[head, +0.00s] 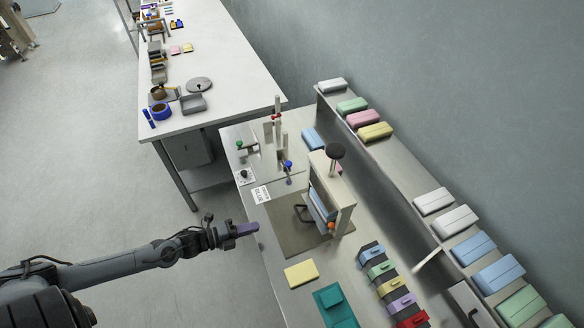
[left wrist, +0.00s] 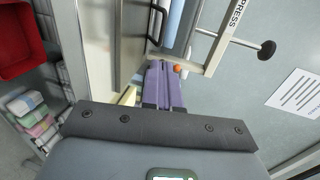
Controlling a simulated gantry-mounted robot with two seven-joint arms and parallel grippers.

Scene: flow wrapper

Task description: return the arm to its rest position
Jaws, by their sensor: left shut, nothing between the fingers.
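My left arm comes in from the left in the head view and reaches over the floor to the near edge of the steel bench. Its left gripper (head: 248,229) has purple fingers. It is shut and empty, held beside the bench edge, left of the dark mat. In the left wrist view the purple fingers (left wrist: 163,85) lie together with nothing between them. My right gripper is in neither view.
The steel bench (head: 265,225) carries a press (head: 340,195) with a dark knob, a yellow block (head: 301,273), a teal item (head: 333,305) and a rack of coloured packs (head: 391,285). A white table (head: 225,75) stands behind. Floor (head: 100,170) around my left arm is clear.

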